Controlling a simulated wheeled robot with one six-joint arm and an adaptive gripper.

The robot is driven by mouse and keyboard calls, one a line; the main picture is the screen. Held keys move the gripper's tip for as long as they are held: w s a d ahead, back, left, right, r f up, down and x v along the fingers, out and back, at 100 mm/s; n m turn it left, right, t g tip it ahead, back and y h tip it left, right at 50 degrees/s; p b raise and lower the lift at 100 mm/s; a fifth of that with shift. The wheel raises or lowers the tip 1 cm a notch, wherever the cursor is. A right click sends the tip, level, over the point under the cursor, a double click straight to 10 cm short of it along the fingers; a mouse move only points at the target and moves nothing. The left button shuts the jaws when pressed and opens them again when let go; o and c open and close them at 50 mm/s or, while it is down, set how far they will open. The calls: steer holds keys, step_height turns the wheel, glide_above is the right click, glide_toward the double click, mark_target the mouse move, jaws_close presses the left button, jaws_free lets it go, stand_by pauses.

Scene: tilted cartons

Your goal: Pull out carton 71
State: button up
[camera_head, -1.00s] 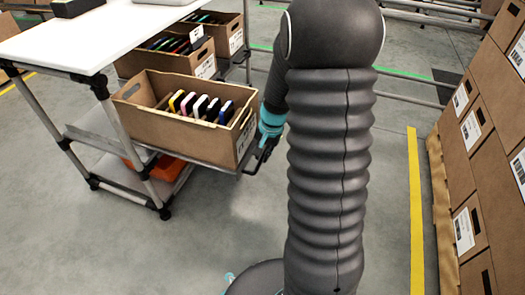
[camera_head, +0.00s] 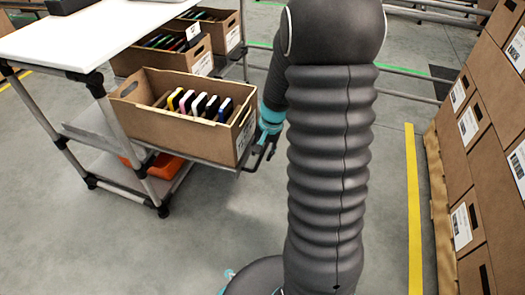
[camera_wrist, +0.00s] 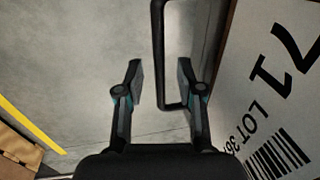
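Carton 71 (camera_head: 180,124) is an open brown carton with several coloured thin items in a row. It sits tilted on a grey pull-out tray (camera_head: 208,161) of the cart. Its label (camera_wrist: 275,75), reading 71 and LOT 36, shows at the right of the wrist view. A black loop handle (camera_wrist: 158,50) stands out from the tray's end. My gripper (camera_wrist: 159,72) is open, with one bar of the handle between its fingers in the wrist view. I cannot tell whether it touches the bar. In the head view my gripper (camera_head: 268,138) is partly hidden by my arm.
Two similar cartons (camera_head: 163,62) stand behind on the cart. A white worktop (camera_head: 70,38) lies at the left, and an orange bin (camera_head: 160,166) sits below. Stacked cartons (camera_head: 485,150) line the right side past a yellow floor line (camera_head: 412,200). The floor between is clear.

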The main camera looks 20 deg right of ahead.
step_height(320, 180, up, 12)
steer(key=s+d, duration=0.1)
steer(key=shift+s+d, duration=0.25)
steer(key=shift+d, duration=0.05)
steer(key=shift+f, duration=0.15)
stand_by(0.3)
